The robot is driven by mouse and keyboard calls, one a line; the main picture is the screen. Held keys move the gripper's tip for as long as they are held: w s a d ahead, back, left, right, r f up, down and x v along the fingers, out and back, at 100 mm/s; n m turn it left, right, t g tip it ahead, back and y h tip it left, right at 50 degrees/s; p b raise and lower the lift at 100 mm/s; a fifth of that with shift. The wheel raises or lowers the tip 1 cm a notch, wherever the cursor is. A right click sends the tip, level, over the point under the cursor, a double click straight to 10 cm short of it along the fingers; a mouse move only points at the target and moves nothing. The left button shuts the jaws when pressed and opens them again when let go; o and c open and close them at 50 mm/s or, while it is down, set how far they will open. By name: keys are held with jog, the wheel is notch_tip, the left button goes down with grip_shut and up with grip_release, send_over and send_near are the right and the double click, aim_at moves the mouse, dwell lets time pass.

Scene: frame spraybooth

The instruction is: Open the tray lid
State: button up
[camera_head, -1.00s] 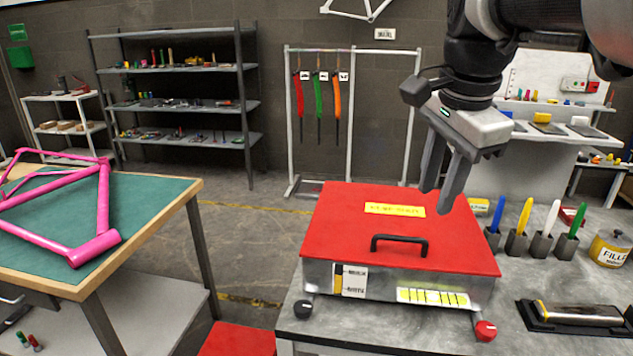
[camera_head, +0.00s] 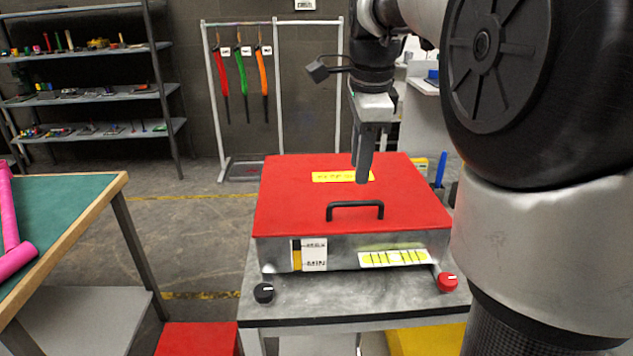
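The tray is a grey metal box (camera_head: 345,262) on a workbench, with a flat red lid (camera_head: 290,205) lying shut on it. The lid has a black bar handle (camera_head: 354,204) near its front edge and a yellow label (camera_head: 330,177) behind that. My gripper (camera_head: 360,175) points down above the lid, behind the handle, and does not hold it. Its fingers are seen nearly side-on and overlap, so the gap between them is hard to judge. One finger covers part of the yellow label.
A black knob (camera_head: 263,293) and a red knob (camera_head: 447,282) sit at the bench front (camera_head: 350,305). A green-topped table (camera_head: 75,205) with a pink frame (camera_head: 15,258) stands left; open floor lies between.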

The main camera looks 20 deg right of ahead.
aim_at(355, 204)
jog(key=f, duration=0.2)
jog(key=w+f+b, duration=0.1)
jog(key=f, duration=0.5)
jog(key=shift+w+d+b, duration=0.15)
jog(key=shift+w+b, duration=0.15)
grip_shut()
